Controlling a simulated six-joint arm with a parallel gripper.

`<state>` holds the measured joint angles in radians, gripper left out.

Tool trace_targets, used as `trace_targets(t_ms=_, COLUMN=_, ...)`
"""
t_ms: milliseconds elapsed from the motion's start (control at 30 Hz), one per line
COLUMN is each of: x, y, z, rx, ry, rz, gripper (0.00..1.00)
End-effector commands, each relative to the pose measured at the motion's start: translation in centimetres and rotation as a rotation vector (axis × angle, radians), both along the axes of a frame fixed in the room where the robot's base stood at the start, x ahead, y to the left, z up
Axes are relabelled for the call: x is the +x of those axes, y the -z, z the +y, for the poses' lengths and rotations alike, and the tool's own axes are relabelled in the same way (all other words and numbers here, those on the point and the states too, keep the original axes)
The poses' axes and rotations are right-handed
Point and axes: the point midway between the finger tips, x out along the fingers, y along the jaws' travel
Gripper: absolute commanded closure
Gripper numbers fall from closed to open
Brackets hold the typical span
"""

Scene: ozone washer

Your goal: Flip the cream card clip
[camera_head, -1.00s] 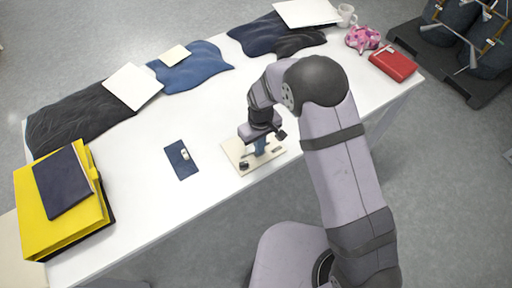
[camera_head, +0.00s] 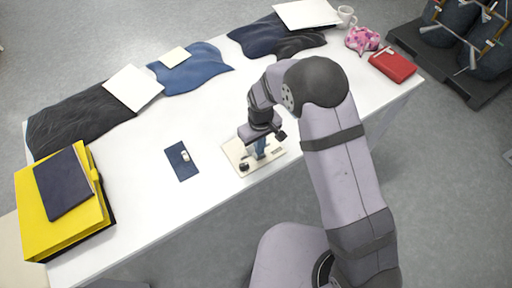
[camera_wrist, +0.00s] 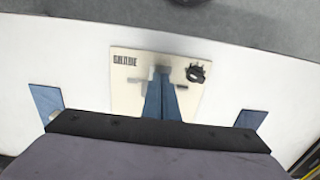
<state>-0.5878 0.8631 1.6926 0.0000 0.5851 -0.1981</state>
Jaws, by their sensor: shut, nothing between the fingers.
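A cream rectangular plate (camera_head: 234,154) lies flat near the front edge of the white table. It also shows in the wrist view (camera_wrist: 126,96), with a black knob (camera_wrist: 195,73) and a dark printed label (camera_wrist: 125,62). A small grey fitting (camera_wrist: 164,71) at the middle of the plate is partly hidden by my fingers; I cannot tell which way it is turned. My gripper (camera_head: 261,154) is over the middle of the plate, blue fingers pointing down, shut and empty. It also shows in the wrist view (camera_wrist: 162,84). I cannot tell whether the fingertips touch the fitting.
A navy card (camera_head: 178,166) with a small off-white piece (camera_head: 185,155) lies left of the plate. Folded clothes (camera_head: 190,72) line the back; a red case (camera_head: 392,65) is at the right. The table between is clear.

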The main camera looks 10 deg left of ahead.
Motion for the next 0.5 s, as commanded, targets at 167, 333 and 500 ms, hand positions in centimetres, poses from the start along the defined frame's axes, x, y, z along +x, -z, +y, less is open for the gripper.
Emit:
trace_targets(t_ms=167, x=0.0, y=-1.6, z=0.0, rx=0.0, ry=0.0, rz=0.0, gripper=1.0)
trace_targets(t_ms=333, x=0.0, y=-2.8, z=0.0, rx=-0.001, ry=0.0, rz=0.001, gripper=1.0)
trace_targets(t_ms=500, x=0.0, y=-4.1, z=0.0, rx=-0.001, ry=0.0, rz=0.001, gripper=1.0)
